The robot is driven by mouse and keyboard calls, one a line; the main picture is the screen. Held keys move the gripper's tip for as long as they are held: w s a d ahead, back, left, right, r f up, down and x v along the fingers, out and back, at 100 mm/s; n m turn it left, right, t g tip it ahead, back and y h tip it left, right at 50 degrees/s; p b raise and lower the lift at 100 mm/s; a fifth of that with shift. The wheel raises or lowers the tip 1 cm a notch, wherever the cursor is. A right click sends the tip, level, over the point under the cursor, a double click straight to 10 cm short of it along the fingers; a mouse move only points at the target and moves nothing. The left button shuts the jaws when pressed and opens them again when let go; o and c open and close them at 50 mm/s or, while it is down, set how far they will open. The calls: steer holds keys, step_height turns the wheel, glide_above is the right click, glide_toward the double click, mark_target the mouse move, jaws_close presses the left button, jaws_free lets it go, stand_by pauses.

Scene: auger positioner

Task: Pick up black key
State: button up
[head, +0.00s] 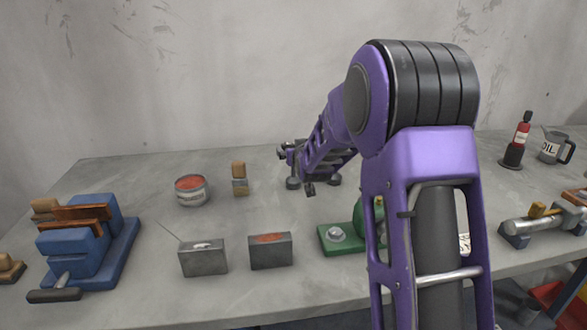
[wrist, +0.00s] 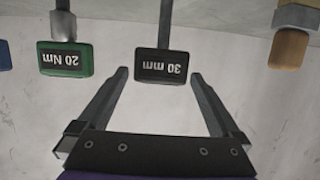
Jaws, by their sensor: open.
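The black key, marked "30 mm", shows in the wrist view (wrist: 164,66) as a dark block on a grey shaft, with its lettering upside down. My gripper (wrist: 160,76) is open, with one finger on either side of the black key's head and gaps on both sides. The head is at about the level of the fingertips; I cannot tell how deep between them it lies. In the head view my purple arm reaches toward the back of the table, and I cannot make out the black key there.
A green key marked "20 Nm" (wrist: 64,59) hangs left of the black key in the wrist view, and a wooden-handled piece (wrist: 289,48) is at right. On the table (head: 130,178) are a blue vise (head: 75,252), an open can (head: 191,190) and two metal blocks.

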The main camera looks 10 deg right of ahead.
steer(key=x, duration=0.3)
steer(key=shift+w+f, duration=0.2)
steer(key=shift+w, duration=0.15)
jaws_close()
steer(key=shift+r, duration=0.15)
